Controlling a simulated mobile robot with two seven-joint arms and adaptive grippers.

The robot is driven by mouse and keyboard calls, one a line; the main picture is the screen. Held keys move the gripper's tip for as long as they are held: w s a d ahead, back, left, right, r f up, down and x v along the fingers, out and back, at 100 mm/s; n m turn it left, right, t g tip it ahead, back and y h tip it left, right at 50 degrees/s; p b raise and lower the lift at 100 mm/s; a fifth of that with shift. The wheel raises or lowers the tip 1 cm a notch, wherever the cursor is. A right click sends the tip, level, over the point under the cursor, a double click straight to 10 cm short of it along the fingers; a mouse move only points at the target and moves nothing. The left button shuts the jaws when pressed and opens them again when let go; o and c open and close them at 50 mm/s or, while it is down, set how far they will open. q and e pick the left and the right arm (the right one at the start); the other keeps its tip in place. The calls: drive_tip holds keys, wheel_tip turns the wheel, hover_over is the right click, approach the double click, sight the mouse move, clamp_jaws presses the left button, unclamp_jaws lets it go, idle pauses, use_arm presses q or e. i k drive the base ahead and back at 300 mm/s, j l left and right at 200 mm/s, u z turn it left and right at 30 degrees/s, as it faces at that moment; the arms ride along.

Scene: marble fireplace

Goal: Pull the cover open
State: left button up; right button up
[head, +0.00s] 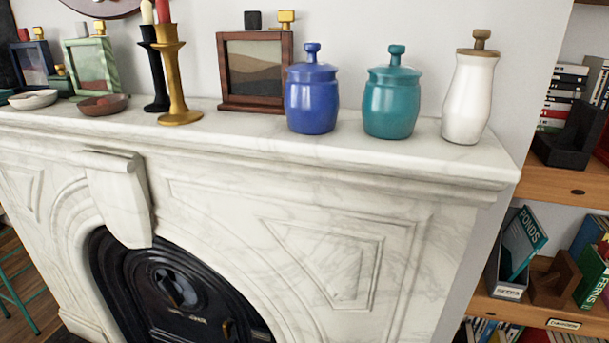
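The black cover (140,300) sits in the arched opening of the white marble fireplace (340,225), in the lower left of the head view. It appears shut and fills the visible part of the arch. It carries a dark round ornament (176,288) in its middle and a small knob-like part (228,328) at its right, near the bottom edge of the picture. The lower part of the cover is cut off by the frame. Neither of my grippers is in view, and nothing touches the cover.
The mantel (240,128) bears a blue jar (312,100), a teal jar (391,102), a white jar (469,95), candlesticks, frames and bowls. A bookshelf (560,185) stands at the right. A teal stool (18,300) is at the lower left.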

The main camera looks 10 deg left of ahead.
sight(203, 321)
drive_tip(key=u, duration=1.35)
